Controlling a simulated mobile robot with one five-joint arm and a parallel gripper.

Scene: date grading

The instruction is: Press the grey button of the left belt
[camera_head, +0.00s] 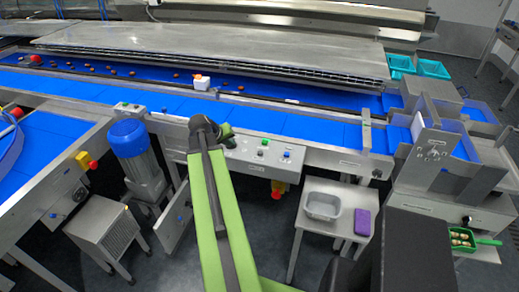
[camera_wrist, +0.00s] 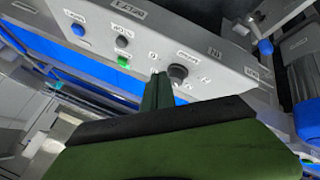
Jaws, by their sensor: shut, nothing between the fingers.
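The control panel (camera_head: 245,160) is a pale metal box on the front of the blue belt. It carries a grey button (camera_wrist: 122,42), a green button (camera_wrist: 124,62), a blue button (camera_wrist: 78,29) and a black knob (camera_wrist: 177,72). My gripper (camera_head: 226,134) is at the upper left part of the panel in the head view. In the wrist view my gripper (camera_wrist: 161,82) is shut and empty, with its tips beside the black knob and apart from the grey button. I cannot tell whether the tips touch the panel.
A blue motor (camera_head: 128,138) stands left of the panel. A small table (camera_head: 337,197) with a grey tub (camera_head: 322,206) and a purple block (camera_head: 362,222) stands to the right. Red emergency stops (camera_head: 276,194) sit below the panel and at the far left.

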